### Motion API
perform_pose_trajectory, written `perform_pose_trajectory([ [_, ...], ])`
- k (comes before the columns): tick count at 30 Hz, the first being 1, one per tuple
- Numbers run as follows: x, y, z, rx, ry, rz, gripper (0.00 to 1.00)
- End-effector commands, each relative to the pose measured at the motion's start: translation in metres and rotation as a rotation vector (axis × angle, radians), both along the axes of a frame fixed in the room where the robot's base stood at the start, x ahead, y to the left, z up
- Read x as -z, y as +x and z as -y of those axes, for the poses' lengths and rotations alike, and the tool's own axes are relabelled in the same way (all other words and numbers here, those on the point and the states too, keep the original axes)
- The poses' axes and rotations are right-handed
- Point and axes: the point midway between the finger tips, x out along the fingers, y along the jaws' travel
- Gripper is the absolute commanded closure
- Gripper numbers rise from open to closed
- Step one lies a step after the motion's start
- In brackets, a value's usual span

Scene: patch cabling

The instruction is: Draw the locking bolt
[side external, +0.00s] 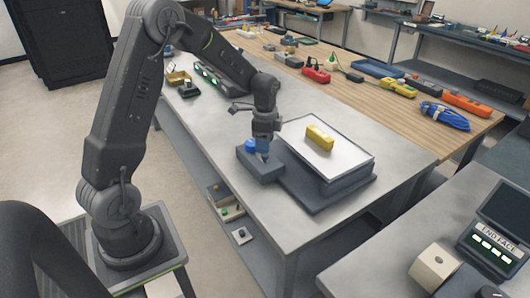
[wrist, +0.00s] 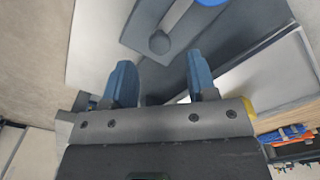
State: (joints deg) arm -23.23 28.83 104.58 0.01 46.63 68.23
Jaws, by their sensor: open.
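A dark grey block (side external: 259,166) sits on the grey bench, with a round blue knob (side external: 250,146) on top. The blue knob is also partly visible at the top edge of the wrist view (wrist: 210,2). My gripper (side external: 263,153) points down over this block, just right of the blue knob. In the wrist view my gripper (wrist: 161,70) is open, its two blue fingers apart with nothing held between them. Beyond the fingertips is a small dark round piece (wrist: 159,42) on a grey surface. I cannot tell which part is the locking bolt.
Right of the block stands a dark box with a white top (side external: 348,151) on a dark base plate, carrying a yellow block (side external: 319,137). Small parts line the wooden bench (side external: 420,125) behind. The bench's front right (side external: 305,225) is clear.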

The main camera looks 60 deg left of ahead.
Motion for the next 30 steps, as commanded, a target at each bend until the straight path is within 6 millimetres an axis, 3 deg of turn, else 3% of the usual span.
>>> perform_pose_trajectory([
  [7,0.034,-0.001,0.0,0.0,-0.001,-0.003,0.48],
  [19,0.041,0.0,0.0,0.0,0.0,0.0,0.48],
  [30,0.041,0.0,0.0,0.0,0.001,0.001,0.82],
])
